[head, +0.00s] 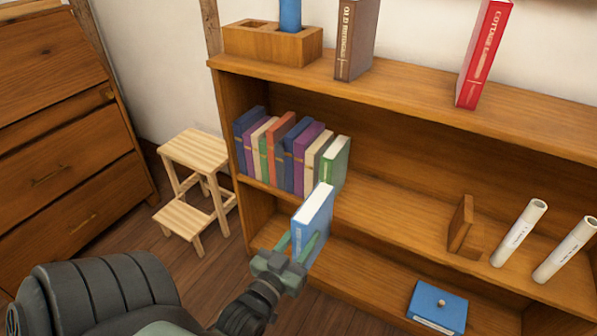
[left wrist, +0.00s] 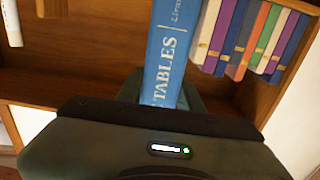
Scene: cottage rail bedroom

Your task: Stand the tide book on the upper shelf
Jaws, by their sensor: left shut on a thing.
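The tide book is a blue book (head: 313,226) with white page edges, held upright in front of the bookcase, near the end of the row of books. In the left wrist view its blue spine (left wrist: 170,60) shows the word "TABLES". My left gripper (head: 297,249) is shut on its lower part. The upper shelf (head: 400,86) is the top board of the bookcase, above and behind the held book. A brown "Old Bridges" book (head: 355,40) and a red "Cottage" book (head: 484,52) stand on it, with a gap between them. My right gripper is not in view.
Several books (head: 285,150) stand on the middle shelf. A wooden holder (head: 270,42) is at the upper shelf's left end. A bookend (head: 463,225) and white rolls (head: 519,233) are at right. A blue box (head: 438,306) sits low. A step stool (head: 192,175) and drawers (head: 50,110) stand left.

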